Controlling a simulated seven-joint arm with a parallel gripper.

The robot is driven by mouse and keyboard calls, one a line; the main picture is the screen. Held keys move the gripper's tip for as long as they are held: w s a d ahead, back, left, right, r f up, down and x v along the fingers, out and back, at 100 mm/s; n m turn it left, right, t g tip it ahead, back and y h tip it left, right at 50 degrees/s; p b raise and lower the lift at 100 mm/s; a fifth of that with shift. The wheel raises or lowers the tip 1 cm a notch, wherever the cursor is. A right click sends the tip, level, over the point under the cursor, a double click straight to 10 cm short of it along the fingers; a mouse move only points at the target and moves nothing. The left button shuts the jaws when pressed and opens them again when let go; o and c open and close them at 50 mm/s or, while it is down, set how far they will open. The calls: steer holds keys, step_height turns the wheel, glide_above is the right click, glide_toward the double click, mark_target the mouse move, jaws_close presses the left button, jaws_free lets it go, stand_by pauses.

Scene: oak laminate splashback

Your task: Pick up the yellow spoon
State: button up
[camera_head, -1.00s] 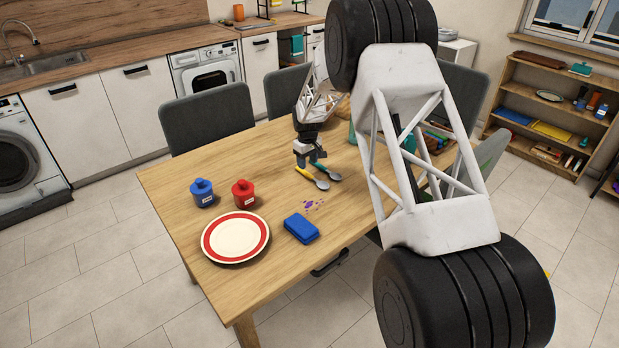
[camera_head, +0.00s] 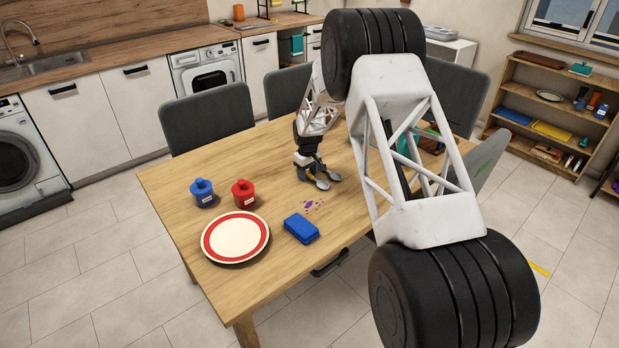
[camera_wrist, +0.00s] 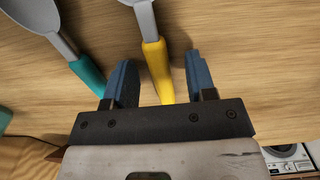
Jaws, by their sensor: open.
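The yellow spoon has a yellow handle (camera_wrist: 157,70) and a grey bowl, and lies on the wooden table. In the wrist view its handle runs between the two blue fingers of my gripper (camera_wrist: 160,82), which are open with a gap on each side. In the head view my gripper (camera_head: 307,172) is down at the table over the handles, and the grey spoon bowl (camera_head: 322,185) shows beside it. A teal-handled spoon (camera_wrist: 88,72) lies to the left of the fingers in the wrist view, outside them. The yellow handle is mostly hidden in the head view.
On the table (camera_head: 270,150) stand a blue jar (camera_head: 203,194), a red jar (camera_head: 243,193) and a red-rimmed plate (camera_head: 235,215). A blue block-like item (camera_head: 301,229) lies near purple spots (camera_head: 309,204). The table's left part is clear.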

mark_target(308, 174)
stand_by(0.3)
jaws_close()
steer(key=shift+r, duration=0.15)
steer(key=shift+r, duration=0.85)
steer(key=shift+s+d+r, duration=0.1)
steer(key=shift+s+r, duration=0.15)
steer(key=shift+r, duration=0.6)
steer(key=s+d, duration=0.1)
steer(key=s, duration=0.4)
steer(key=s+d+r, duration=0.1)
steer(key=s+d, duration=0.1)
steer(key=s, duration=0.3)
steer(key=s+d, duration=0.1)
steer(key=s, duration=0.3)
steer(key=shift+s+d+r, duration=0.15)
steer(key=shift+s+d, duration=0.05)
steer(key=shift+s, duration=0.2)
